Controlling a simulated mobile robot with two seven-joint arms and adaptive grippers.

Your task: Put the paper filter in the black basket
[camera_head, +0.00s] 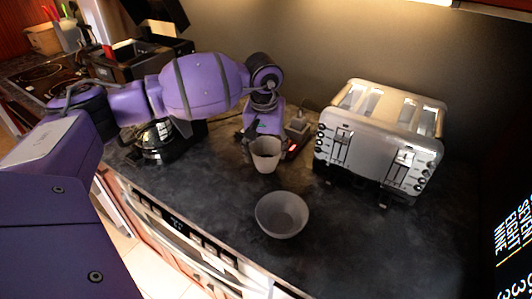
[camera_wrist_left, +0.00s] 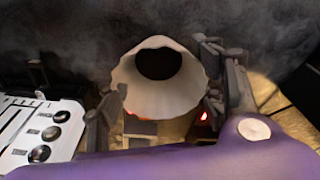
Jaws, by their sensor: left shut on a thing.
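The paper filter (camera_head: 265,160) is a pale, fluted cup. My left gripper (camera_head: 266,146) is shut on it and holds it over the counter, in front of the wall. In the left wrist view the filter (camera_wrist_left: 150,98) sits between the two fingers (camera_wrist_left: 160,108), its wavy rim flared and a dark round area inside it. A grey, round bowl-like container (camera_head: 282,222) stands on the counter below and nearer than the filter, apart from it. I cannot tell whether this is the black basket. My right gripper is not in view.
A steel toaster (camera_head: 365,155) stands right of the filter; it also shows in the left wrist view (camera_wrist_left: 40,130). A glass pot (camera_head: 158,143) and a black appliance (camera_head: 140,62) are at the left. Dark counter (camera_head: 350,240) is clear right of the bowl.

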